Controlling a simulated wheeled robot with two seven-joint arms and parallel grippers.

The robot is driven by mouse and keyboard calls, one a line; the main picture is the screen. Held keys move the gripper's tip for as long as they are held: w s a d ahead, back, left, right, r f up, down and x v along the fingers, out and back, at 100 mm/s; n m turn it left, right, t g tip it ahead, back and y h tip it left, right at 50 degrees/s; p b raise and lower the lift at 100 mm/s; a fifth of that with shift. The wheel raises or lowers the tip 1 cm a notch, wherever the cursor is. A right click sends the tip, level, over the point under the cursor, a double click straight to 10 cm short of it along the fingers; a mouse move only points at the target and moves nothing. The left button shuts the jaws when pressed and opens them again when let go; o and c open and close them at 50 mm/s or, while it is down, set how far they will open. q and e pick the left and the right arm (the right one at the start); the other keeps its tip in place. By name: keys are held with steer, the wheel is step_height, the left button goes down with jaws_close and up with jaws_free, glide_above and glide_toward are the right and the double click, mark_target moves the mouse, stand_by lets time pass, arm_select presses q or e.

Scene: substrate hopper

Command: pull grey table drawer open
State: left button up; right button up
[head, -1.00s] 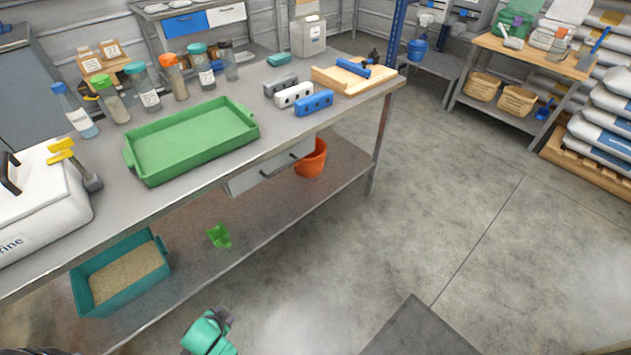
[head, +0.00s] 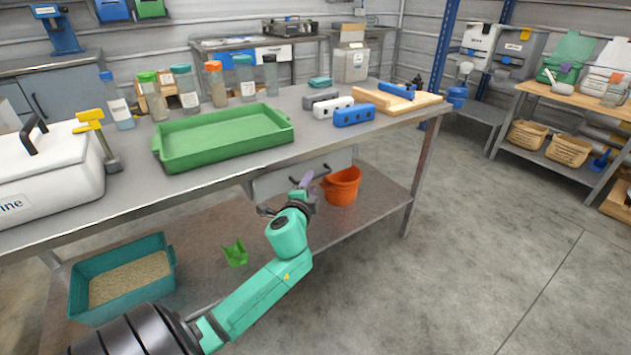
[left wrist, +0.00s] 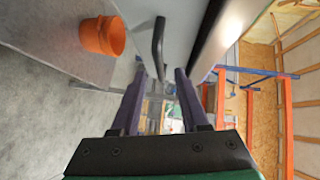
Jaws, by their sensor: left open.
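The grey table drawer (head: 268,187) hangs under the workbench top. It looks closed, and my gripper covers part of its front. Its dark bar handle (head: 324,171) shows just right of my gripper. My left gripper (head: 305,182) is open in front of the drawer. In the left wrist view the handle (left wrist: 158,45) stands out from the pale drawer front (left wrist: 182,30). There its near end lines up with the gap between my open fingers (left wrist: 160,78). I cannot tell whether the fingers touch it. My right gripper is not in view.
An orange bucket (head: 342,187) stands on the lower shelf, close right of my gripper. A green tray (head: 222,150) lies on the bench top. The floor at right is clear.

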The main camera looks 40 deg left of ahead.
arm_select(q)
steer(key=x, duration=0.4)
steer(key=shift+w+a+f, duration=0.1)
steer(key=shift+w+a, duration=0.05)
steer(key=shift+w, duration=0.15)
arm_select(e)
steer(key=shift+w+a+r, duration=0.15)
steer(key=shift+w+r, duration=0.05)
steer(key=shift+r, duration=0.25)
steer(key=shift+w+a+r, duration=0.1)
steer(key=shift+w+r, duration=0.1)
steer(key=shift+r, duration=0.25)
arm_select(q)
jaws_close()
